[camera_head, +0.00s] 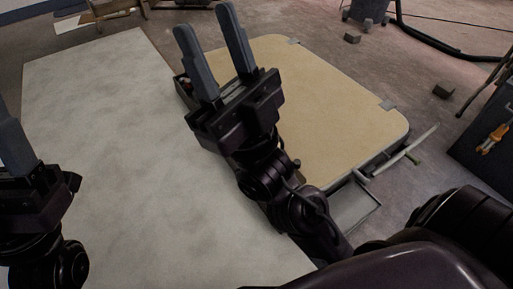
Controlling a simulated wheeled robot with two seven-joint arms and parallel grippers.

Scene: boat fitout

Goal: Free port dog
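A tan hatch panel (325,110) with rounded corners lies at the centre right. A pale lever (405,153) with a greenish end sticks out at its near right corner. It may be a dog; I cannot tell whether it is the port one. My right gripper (205,20) is open and empty, its fingers pointing up the picture above the panel's left edge. It is well apart from the lever, and its arm hides the panel's near left part. My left gripper (14,150) is at the left edge with only one finger showing.
A pale flat board (110,130) fills the left. A small grey tray (352,205) lies below the panel. A dark box with an orange-handled tool (494,138) stands at right. Small dark blocks (442,92) lie on the floor.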

